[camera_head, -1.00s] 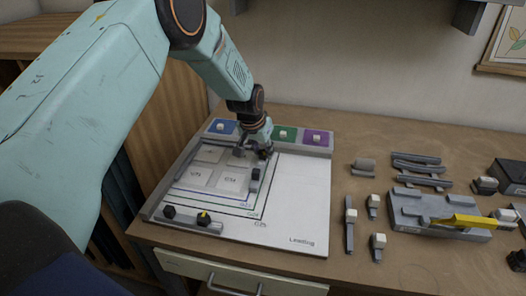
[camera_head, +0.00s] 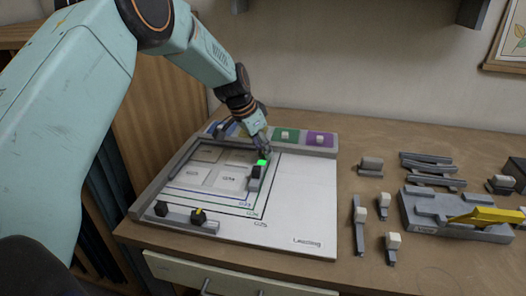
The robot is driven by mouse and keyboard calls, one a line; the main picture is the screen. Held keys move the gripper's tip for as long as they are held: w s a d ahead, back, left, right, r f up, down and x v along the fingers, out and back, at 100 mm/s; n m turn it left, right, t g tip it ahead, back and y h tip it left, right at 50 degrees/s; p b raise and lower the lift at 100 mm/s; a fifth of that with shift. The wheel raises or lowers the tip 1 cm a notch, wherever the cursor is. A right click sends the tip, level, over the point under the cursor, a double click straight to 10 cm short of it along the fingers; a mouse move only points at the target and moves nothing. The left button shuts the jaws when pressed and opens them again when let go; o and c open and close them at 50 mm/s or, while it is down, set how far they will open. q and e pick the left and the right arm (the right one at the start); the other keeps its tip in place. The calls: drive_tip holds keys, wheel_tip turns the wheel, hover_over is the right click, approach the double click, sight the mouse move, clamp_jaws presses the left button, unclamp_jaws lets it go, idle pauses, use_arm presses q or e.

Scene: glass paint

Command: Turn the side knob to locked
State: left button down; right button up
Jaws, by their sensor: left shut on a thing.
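The white board (camera_head: 300,212) lies on the desk with pale square panes (camera_head: 228,180) at its upper left. A grey side clamp with a black knob (camera_head: 256,172) stands along the panes' right edge. A bright green marker (camera_head: 262,162) shows at the clamp's far end, right below my left gripper (camera_head: 264,152). That gripper points down and is shut on the side knob there, which its fingers mostly hide. A front clamp (camera_head: 180,217) carries a black knob (camera_head: 162,208) and another with a yellow mark (camera_head: 198,215). My right gripper is not in view.
Blue, green (camera_head: 286,136) and purple (camera_head: 320,139) pads line the board's back edge. Several small grey tools with pale blocks (camera_head: 392,240) and a grey rack with a yellow piece (camera_head: 485,217) stand at right. A drawer (camera_head: 225,272) is below the front edge.

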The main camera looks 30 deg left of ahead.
use_arm(q)
drive_tip(key=shift+r, duration=0.1)
idle(0.3)
drive_tip(key=c, duration=1.4)
unclamp_jaws()
drive_tip(key=o, duration=0.4)
drive_tip(key=shift+s+r, duration=0.1)
drive_tip(key=v, duration=1.1)
drive_tip(key=shift+r, duration=0.4)
